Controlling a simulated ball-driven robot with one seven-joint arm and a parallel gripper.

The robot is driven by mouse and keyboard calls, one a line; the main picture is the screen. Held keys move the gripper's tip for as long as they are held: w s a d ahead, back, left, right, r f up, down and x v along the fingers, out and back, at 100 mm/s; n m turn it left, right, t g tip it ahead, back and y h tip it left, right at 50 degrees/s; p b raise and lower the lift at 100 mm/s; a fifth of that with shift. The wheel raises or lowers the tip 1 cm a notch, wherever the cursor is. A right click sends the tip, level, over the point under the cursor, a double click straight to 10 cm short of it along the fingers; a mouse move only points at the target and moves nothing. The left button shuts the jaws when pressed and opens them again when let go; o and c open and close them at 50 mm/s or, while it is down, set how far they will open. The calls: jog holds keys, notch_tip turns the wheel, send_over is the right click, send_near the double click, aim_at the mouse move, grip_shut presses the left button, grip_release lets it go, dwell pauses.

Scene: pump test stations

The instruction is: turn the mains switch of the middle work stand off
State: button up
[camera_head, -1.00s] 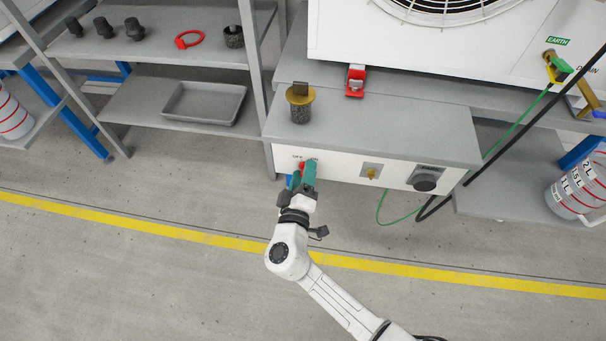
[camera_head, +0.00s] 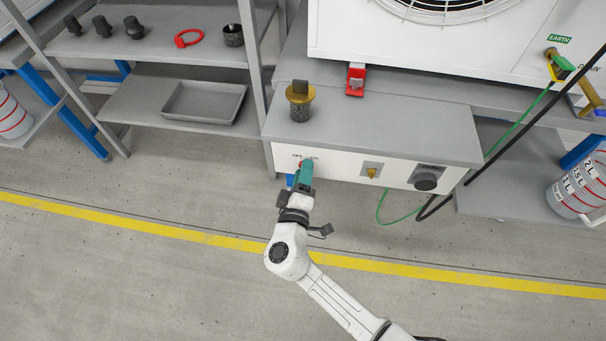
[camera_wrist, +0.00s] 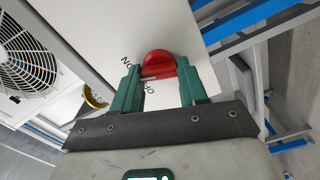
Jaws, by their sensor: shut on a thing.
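The mains switch is a red knob on the white front panel of the middle work stand (camera_head: 390,119), near the panel's left end under small OFF and ON marks. In the wrist view the red knob (camera_wrist: 158,65) sits between the green fingertips of my gripper (camera_wrist: 158,76), with the OFF and ON lettering beside it. My gripper (camera_head: 305,172) is shut on the knob. In the head view the fingers hide most of the knob, and I cannot tell exactly which mark it points to.
The panel also carries a small brass-coloured switch (camera_head: 372,171) and a black round knob (camera_head: 425,182). A brass-topped dark cylinder (camera_head: 300,102) and a red clamp-like part (camera_head: 355,79) stand above. A green cable (camera_head: 380,212) hangs at right. The floor in front is clear.

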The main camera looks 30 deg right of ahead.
jog(key=shift+f+n, duration=0.2)
jog(key=shift+n, duration=4.8)
jog(key=o, duration=1.1)
jog(key=shift+c, duration=0.2)
jog(key=p+v, duration=0.2)
jog(key=v, duration=0.9)
jog(key=shift+w, duration=0.1)
